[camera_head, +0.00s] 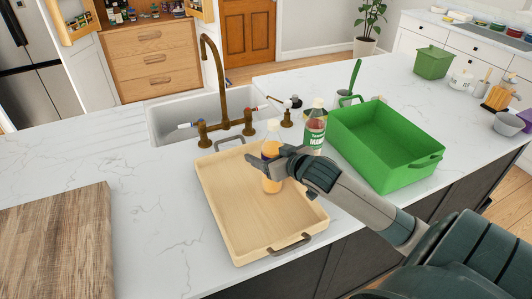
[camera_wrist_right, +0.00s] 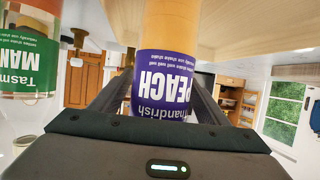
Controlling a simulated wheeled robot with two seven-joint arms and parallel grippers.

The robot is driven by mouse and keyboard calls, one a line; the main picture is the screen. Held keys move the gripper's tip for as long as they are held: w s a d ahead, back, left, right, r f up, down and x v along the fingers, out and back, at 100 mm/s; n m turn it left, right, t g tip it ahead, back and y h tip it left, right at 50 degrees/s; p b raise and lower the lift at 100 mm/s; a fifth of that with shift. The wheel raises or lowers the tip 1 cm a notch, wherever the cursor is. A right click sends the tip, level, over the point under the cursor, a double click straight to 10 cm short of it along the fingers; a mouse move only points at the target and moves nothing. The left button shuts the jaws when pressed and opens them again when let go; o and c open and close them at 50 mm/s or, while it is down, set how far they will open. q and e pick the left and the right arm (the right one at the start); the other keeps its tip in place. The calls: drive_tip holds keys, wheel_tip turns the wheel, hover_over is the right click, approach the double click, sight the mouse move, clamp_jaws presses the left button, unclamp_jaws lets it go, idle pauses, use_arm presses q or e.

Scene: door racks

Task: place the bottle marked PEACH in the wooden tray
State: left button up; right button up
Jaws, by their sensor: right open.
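The bottle marked PEACH (camera_wrist_right: 165,82), orange with a purple label, stands upright in the wooden tray (camera_head: 232,222), toward its back right part in the head view. It also shows in the head view (camera_head: 271,184), partly hidden by my right gripper. My right gripper (camera_head: 268,164) is open, with its fingers on either side of the bottle. The wrist view is upside down and shows the label between the fingers (camera_wrist_right: 155,103). Whether a finger touches the bottle is hard to tell. My left gripper is not in view.
A green-labelled bottle reading MAN (camera_head: 315,127) stands just behind the tray, close to my right gripper. A green bin (camera_head: 388,150) is to its right. A sink with a brass tap (camera_head: 216,92) lies behind. A wooden board (camera_head: 55,245) is at left, with bare counter between.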

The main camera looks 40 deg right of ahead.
drive_tip(key=shift+s, duration=0.1)
drive_tip(key=v, duration=1.2)
drive_tip(key=shift+p, duration=0.45)
